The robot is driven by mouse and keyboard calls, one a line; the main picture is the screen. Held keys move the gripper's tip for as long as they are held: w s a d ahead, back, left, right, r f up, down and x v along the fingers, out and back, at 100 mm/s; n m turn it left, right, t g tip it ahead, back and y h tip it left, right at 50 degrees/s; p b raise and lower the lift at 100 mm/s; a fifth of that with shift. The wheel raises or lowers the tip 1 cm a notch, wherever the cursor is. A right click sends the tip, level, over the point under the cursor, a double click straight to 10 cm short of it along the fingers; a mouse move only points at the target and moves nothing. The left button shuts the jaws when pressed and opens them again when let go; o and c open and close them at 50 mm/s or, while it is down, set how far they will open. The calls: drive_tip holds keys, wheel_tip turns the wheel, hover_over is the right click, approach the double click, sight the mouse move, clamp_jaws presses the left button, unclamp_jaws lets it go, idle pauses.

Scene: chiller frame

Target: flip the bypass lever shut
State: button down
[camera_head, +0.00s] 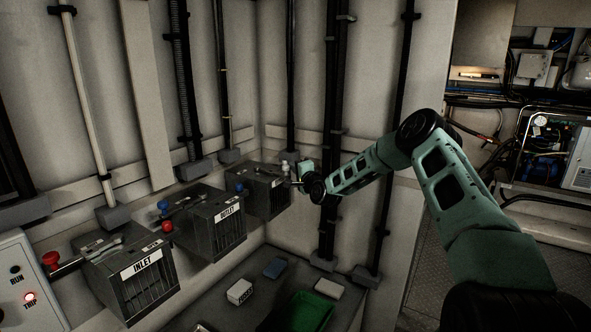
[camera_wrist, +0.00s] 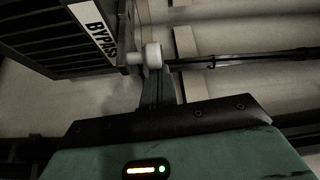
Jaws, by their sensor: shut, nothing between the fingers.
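The bypass box (camera_head: 268,194) is the farthest of the row of dark valve boxes in the head view. Its white label reading BYPASS (camera_wrist: 92,28) shows at the upper left of the wrist view. The bypass lever's pale knob (camera_head: 284,165) stands at the right end of that box; in the wrist view the white knob (camera_wrist: 153,56) is at the fingertips. My gripper (camera_head: 294,182) is shut and empty, close beside the knob. Its fingers (camera_wrist: 156,84) point at the knob in the wrist view; whether they touch it I cannot tell. The lever's arm is mostly hidden.
The outlet box (camera_head: 228,232) with a blue knob and the inlet box (camera_head: 150,288) with a red knob stand nearer on the left. A panel (camera_head: 30,270) has a lit TRIP lamp. Pipes run up the wall behind.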

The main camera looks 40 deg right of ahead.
drive_tip(key=shift+s+a, duration=0.1)
drive_tip(key=shift+a, duration=0.1)
drive_tip(key=shift+s+a+f+m+h+b, duration=0.15)
drive_tip(key=shift+a+m+h+b, duration=0.15)
drive_tip(key=shift+a+h, duration=0.2)
drive_tip(key=shift+s+a+r+m+h+b, duration=0.15)
drive_tip(key=shift+a+m+h+b, duration=0.2)
drive_tip(key=shift+h, duration=0.25)
drive_tip(key=a+m+g+h+b, duration=0.7)
drive_tip(key=a+h+b, duration=0.2)
drive_tip(key=a, duration=0.3)
drive_tip(key=shift+w+h+b, duration=0.4)
drive_tip(key=shift+b, duration=0.2)
drive_tip(key=shift+a, duration=0.1)
